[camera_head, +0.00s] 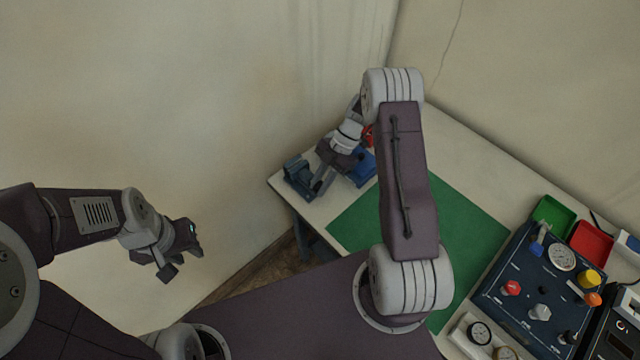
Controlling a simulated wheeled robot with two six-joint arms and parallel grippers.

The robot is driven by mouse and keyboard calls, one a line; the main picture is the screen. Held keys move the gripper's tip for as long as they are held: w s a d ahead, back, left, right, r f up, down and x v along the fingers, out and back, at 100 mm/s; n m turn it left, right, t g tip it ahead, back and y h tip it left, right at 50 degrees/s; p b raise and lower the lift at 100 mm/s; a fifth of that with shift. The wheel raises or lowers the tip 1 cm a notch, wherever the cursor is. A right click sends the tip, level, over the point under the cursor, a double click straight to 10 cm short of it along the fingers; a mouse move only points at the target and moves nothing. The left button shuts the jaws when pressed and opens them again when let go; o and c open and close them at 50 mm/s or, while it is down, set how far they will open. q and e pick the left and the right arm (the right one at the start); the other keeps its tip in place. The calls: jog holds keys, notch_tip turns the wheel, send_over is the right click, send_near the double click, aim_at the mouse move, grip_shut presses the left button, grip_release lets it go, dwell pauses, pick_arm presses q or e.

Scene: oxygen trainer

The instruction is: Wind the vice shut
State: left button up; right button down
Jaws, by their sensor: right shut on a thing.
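The vice (298,176) is a dark blue-grey block at the left corner of the white bench. My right gripper (322,182) reaches down over the bench right beside the vice, on its right side. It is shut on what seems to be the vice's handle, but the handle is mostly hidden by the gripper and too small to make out. The gap between the vice's jaws cannot be told from here. My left gripper (183,259) is open and empty, off the bench to the left, in front of the wall.
A blue tray (362,170) and a red item (368,136) lie behind my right wrist. A green mat (470,235) covers the bench middle and is clear. A dark gauge panel (520,290), green tray (553,214) and red tray (592,243) stand at the right.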

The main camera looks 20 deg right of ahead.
jog(key=c, duration=1.3)
grip_release()
jog(key=shift+s+f, duration=0.1)
jog(key=shift+s, duration=0.05)
jog(key=b+v, duration=0.1)
jog(key=v, duration=0.8)
jog(key=shift+d, duration=0.15)
